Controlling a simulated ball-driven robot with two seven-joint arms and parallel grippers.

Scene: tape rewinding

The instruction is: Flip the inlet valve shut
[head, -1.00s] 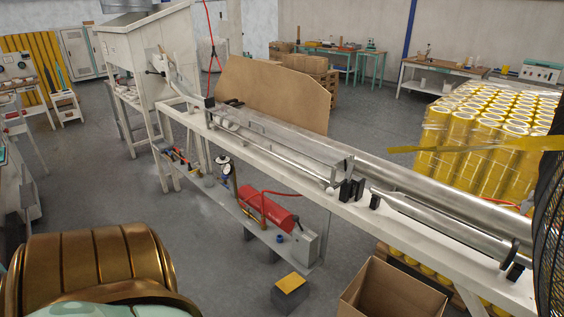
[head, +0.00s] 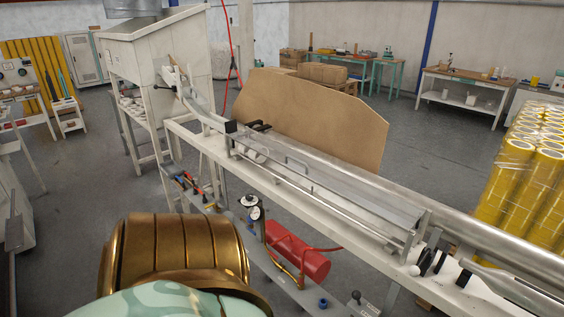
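Neither gripper shows. Only a bronze and mint-green part of my own body fills the bottom left.
The white bench (head: 210,148) carries a long metal trough and tube, running from the hopper cabinet (head: 150,62) to the lower right. A brown board (head: 310,115) stands behind it. Yellow rolls (head: 530,175) are stacked at right. Grey floor is open at left.

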